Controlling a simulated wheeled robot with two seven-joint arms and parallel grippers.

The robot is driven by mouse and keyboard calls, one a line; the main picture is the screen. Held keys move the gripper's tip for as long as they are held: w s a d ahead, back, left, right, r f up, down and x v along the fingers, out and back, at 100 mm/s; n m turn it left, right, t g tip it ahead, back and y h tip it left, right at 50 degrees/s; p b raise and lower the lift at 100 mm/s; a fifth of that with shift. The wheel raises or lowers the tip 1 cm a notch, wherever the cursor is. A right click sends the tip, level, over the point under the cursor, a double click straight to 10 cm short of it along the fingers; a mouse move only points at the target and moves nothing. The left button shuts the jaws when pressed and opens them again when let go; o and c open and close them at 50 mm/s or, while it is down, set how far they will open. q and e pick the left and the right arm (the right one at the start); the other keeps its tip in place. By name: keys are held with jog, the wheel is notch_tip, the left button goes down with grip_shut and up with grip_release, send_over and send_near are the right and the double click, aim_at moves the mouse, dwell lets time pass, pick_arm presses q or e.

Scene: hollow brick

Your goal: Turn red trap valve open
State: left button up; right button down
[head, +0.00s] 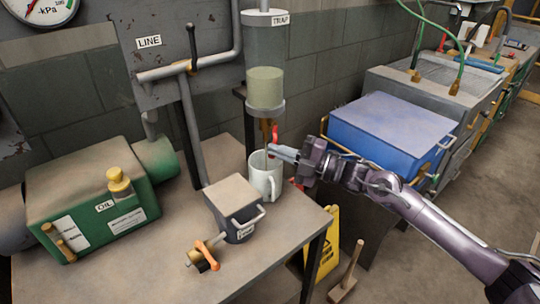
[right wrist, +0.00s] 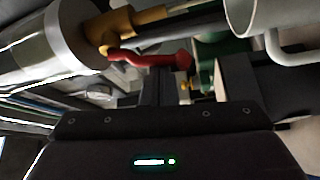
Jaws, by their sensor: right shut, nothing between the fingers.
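The clear trap cylinder (head: 265,88), marked TRAP, holds pale green liquid. Below it a brass valve has a red lever (head: 275,134). In the right wrist view the red lever (right wrist: 150,58) extends sideways from the brass valve body (right wrist: 130,24). My right gripper (head: 276,152) is shut and empty, its tips just below the red lever in the head view. In the right wrist view the dark fingers (right wrist: 168,88) lie close to the lever; contact cannot be told. A white mug (head: 264,182) stands beneath the valve. My left gripper is not in view.
On the bench are a green OIL unit (head: 90,190) and a grey box (head: 234,205) with an orange-handled valve (head: 206,255). A LINE pipe (head: 165,72) runs behind. A blue box (head: 390,130) stands right, and a yellow sign (head: 328,240) stands beside the bench.

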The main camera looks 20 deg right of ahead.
jog(key=shift+w+d+f+n+g+h+b, duration=0.2)
jog(key=shift+d+n+g+h+b, duration=0.3)
jog(key=shift+n+b, duration=0.5)
jog(key=shift+d+r, duration=0.1)
